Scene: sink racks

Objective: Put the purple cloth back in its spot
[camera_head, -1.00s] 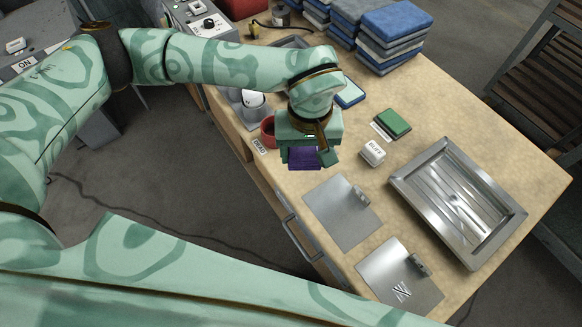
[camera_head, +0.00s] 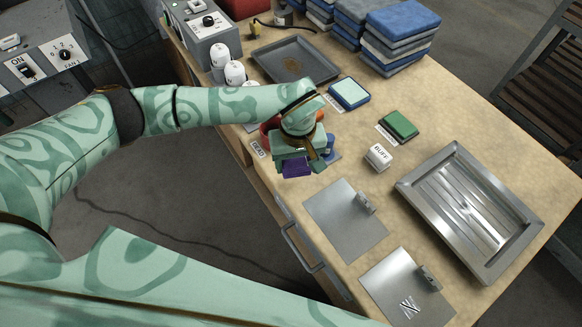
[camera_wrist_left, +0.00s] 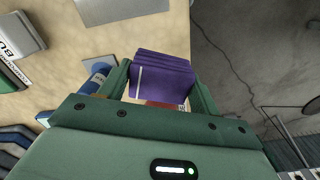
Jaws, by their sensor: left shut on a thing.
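The purple cloth (camera_head: 297,168) is a small folded block. It also shows in the left wrist view (camera_wrist_left: 161,78), between the two green fingers. My left gripper (camera_head: 300,165) is shut on it and holds it near the table's front edge, by the "READ" label (camera_head: 258,149). In the left wrist view the gripper (camera_wrist_left: 160,90) has a finger on each side of the cloth. A red round thing behind the gripper is mostly hidden. My right gripper is not in view.
A white "BUFF" block (camera_head: 379,156), a green pad (camera_head: 398,125) and a light-blue pad (camera_head: 349,94) lie behind. Metal plates (camera_head: 345,222) and a steel tray (camera_head: 412,180) are to the right. Folded cloth stacks (camera_head: 400,40) stand at the back.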

